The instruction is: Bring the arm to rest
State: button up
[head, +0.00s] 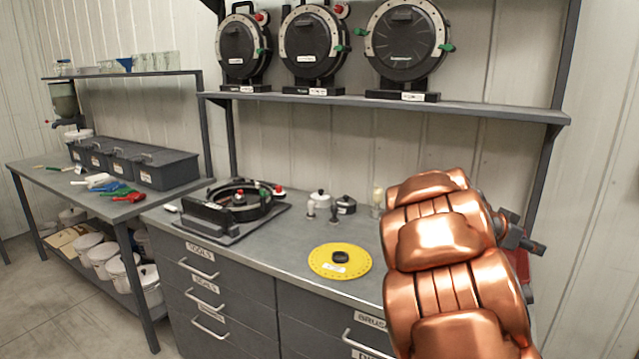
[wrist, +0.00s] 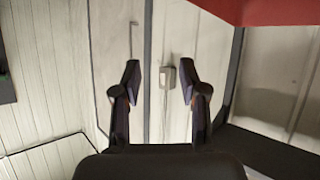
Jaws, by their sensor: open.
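My arm (head: 450,265), in copper-coloured segments, rises at the right of the head view in front of the workbench. Its far end points right, toward the wall. In the wrist view my gripper (wrist: 160,85) is open, with its two dark fingers apart and nothing between them. Beyond the fingers are a pale panelled wall and a small grey box (wrist: 167,78) on it. In the head view the arm hides the right part of the bench, and the fingers cannot be made out there.
The grey bench (head: 290,240) holds an opened black seed meter (head: 235,205), a yellow disc (head: 340,261) and small parts. Several round meters stand on the shelf (head: 480,108) above. A left table (head: 60,178) carries grey bins (head: 165,170) and coloured scoops (head: 125,195). Floor shows at the lower left.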

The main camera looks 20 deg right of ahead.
jog(key=s+a+f+n+y+b, duration=0.35)
jog(key=s+a+f+n, duration=0.35)
jog(key=a, duration=0.9)
jog(key=s+a+f+n+y+b, duration=0.3)
jog(key=s+a+f+n+y, duration=0.35)
jog(key=a, duration=0.95)
jog(key=s+a+f+n+y+b, duration=0.4)
jog(key=s+a+f, duration=0.55)
jog(key=a, duration=0.75)
notch_tip(320, 180, up, 12)
jog(key=w+n+h+p, duration=0.1)
jog(key=w+p, duration=0.1)
jog(key=p, duration=1.1)
jog(key=shift+d+p, duration=0.15)
jog(key=shift+p, duration=0.15)
